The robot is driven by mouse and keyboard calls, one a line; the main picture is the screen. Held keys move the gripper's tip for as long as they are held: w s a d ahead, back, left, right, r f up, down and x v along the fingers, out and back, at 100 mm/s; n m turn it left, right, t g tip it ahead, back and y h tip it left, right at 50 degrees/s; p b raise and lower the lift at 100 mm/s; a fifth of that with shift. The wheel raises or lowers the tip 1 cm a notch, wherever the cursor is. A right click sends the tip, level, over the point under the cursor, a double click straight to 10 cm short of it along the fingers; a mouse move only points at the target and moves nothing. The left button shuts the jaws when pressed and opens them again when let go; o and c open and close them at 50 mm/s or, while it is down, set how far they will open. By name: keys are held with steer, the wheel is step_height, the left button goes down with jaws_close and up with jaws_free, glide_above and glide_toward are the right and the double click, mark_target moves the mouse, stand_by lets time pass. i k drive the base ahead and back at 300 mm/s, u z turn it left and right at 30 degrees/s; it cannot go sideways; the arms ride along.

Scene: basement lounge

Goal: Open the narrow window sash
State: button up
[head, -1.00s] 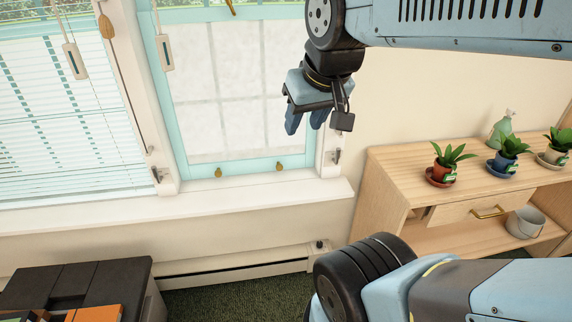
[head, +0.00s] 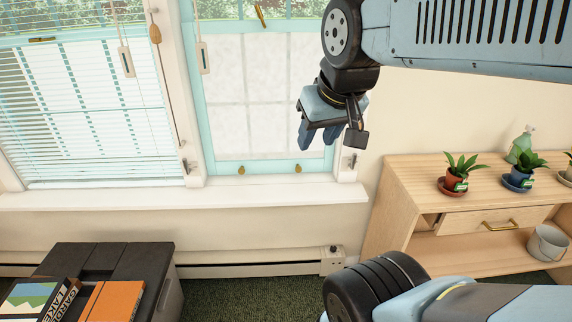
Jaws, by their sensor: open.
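The narrow window sash (head: 232,168) has a light teal frame with frosted panes and stands right of the wide window with blinds. Its bottom rail carries two small brass pulls, a left one (head: 241,170) and a right one (head: 297,168). The bottom rail sits down near the white sill. A brass latch (head: 261,15) shows at the top of the sash. My gripper (head: 327,136) is open and empty, its fingers pointing down. In the picture it overlaps the right side of the sash, above the right pull; I cannot tell its distance from the glass.
A wooden shelf (head: 410,196) with potted plants (head: 458,168), a spray bottle and a grey bucket (head: 548,243) stands at right. A dark cabinet (head: 160,262) with books is at lower left. A white sill (head: 100,197) runs under both windows; cords hang beside the sash.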

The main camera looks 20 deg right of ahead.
mark_target(249, 120)
steer(key=u, duration=0.05)
steer(key=i, duration=0.9)
steer(key=z, duration=0.1)
